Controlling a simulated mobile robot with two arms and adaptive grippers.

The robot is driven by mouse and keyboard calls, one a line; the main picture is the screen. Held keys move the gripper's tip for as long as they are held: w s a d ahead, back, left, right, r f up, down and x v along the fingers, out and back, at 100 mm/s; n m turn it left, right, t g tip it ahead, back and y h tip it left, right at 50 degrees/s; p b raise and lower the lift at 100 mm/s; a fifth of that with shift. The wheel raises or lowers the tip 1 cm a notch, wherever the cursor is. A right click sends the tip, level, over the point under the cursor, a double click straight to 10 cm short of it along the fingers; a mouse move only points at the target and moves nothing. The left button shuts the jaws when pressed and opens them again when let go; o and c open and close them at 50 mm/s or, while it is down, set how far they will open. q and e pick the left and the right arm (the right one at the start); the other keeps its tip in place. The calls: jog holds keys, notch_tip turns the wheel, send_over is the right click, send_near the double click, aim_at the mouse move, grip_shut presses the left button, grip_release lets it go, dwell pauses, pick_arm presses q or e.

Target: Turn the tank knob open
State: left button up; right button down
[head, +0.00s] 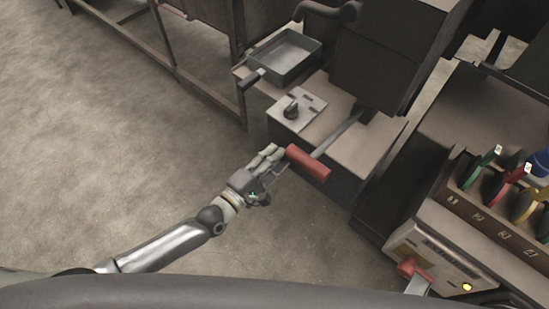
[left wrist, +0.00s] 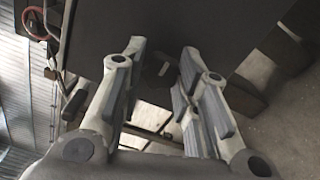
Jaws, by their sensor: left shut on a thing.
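My left gripper (head: 274,158) reaches in beside the red handle (head: 307,163) of a lever on the front of a dark machine. In the left wrist view, the fingers (left wrist: 162,68) stand on either side of a dark, many-sided knob (left wrist: 160,72) with a light mark and are shut on it. The head view does not show this knob clearly. My right gripper is not in view.
A grey pan (head: 284,56) stands behind the plate. At right, a control panel (head: 440,254) has a red handle and lit yellow light, below a rack of coloured discs (head: 485,180). The floor (head: 120,150) at left is clear.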

pick_arm(q)
jog(key=shift+f, duration=0.1)
jog(key=o, duration=1)
jog(key=v, duration=1.2)
